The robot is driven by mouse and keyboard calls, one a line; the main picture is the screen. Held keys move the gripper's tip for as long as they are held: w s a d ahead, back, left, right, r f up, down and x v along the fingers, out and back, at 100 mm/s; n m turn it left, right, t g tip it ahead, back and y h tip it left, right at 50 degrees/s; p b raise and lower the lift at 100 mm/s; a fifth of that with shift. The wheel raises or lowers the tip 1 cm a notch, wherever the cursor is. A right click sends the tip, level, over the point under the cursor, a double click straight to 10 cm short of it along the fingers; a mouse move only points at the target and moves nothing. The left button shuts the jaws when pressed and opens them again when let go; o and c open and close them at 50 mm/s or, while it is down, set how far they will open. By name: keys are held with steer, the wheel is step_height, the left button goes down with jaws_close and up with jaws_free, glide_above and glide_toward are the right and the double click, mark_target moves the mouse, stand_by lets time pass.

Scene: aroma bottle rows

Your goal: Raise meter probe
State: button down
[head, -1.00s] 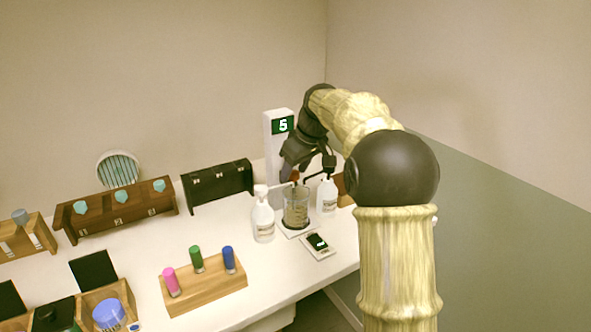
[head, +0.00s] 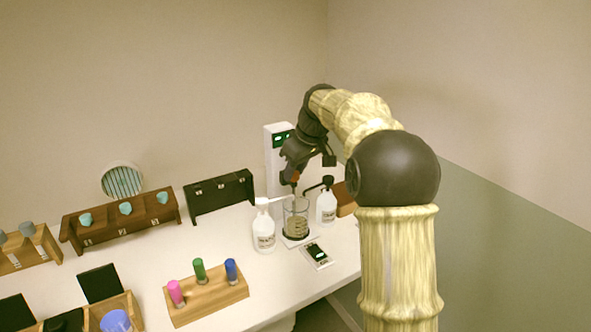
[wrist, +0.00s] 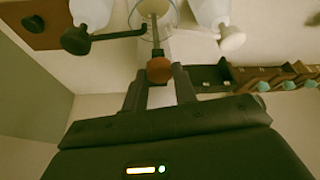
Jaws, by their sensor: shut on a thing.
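My gripper (head: 292,178) is shut on the orange-brown grip of the meter probe (wrist: 159,69). In the head view the gripper is just above the glass beaker (head: 296,226). In the wrist view the probe's thin shaft runs away from the fingers toward the round beaker mouth (wrist: 153,22). Its tip is too small to make out, and I cannot tell if it is inside the liquid. A small meter with a lit dark screen (head: 316,254) lies on the table in front of the beaker.
White pump bottles flank the beaker, left (head: 264,229) and right (head: 326,205). A white tower with a green display (head: 275,160) stands behind, partly covered by my arm. A wooden block with pink, green and blue vials (head: 208,297) is front left. Dark racks line the back.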

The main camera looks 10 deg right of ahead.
step_height(320, 180, up, 8)
steer(key=p, duration=0.6)
steer(key=shift+w+f, duration=0.1)
steer(key=shift+f, duration=0.15)
steer(key=c, duration=1.2)
jaws_free()
steer(key=shift+r, duration=0.1)
steer(key=shift+o, duration=0.5)
steer(key=p+v, duration=0.2)
steer(key=v, duration=1.5)
steer(key=shift+s+d, duration=0.15)
steer(key=shift+s, duration=0.1)
